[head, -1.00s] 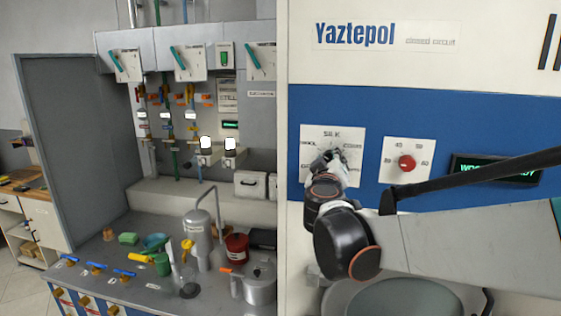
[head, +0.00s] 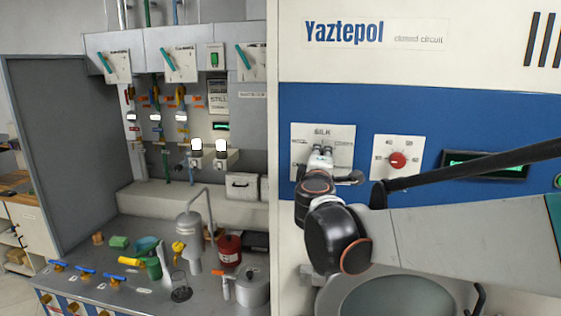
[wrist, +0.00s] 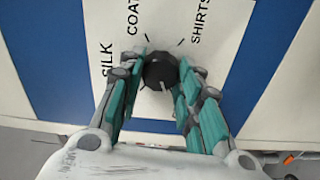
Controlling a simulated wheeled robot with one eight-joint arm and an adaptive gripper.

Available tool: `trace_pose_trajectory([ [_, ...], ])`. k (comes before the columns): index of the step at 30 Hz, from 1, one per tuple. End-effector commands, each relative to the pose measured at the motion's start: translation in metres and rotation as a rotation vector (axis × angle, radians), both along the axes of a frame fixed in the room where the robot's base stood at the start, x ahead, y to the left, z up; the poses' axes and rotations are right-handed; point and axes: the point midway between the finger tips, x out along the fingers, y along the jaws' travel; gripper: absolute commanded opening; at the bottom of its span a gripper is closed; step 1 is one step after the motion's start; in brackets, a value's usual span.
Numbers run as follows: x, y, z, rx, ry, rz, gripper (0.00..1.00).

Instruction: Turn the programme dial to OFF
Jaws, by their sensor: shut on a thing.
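The programme dial (wrist: 160,71) is a dark round knob on a white label plate (head: 343,133) on the blue band of the machine. My gripper (wrist: 161,68) is shut on it, with a teal-padded finger on either side in the wrist view. In the head view my gripper (head: 321,158) covers the dial. The wrist view shows the labels SILK, COATS (partly cut off) and SHIRTS around the dial. I cannot tell which mark its pointer faces, and no OFF label is readable.
A red knob (head: 397,160) on its own white plate sits right of the dial. Beyond it is a green-lit display (head: 485,165), partly behind my arm. A round door (head: 390,297) is below. A bench (head: 110,278) with bottles and cans stands at left.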

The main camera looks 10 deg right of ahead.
Motion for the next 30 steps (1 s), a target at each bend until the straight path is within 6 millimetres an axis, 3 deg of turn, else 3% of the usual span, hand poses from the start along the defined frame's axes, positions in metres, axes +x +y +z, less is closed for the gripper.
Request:
trace_pose_trajectory([
  [9,-0.0041,0.0049,0.0030,-0.101,0.031,0.010,0.08],
  [24,-0.0039,0.0051,0.0036,-0.117,0.035,0.010,0.08],
  [25,-0.0039,0.0051,0.0036,-0.117,0.035,0.010,0.39],
  [27,-0.0040,0.0051,0.0034,-0.117,0.036,0.010,0.53],
  [30,-0.0043,0.0047,0.0026,-0.116,0.036,0.009,0.53],
])
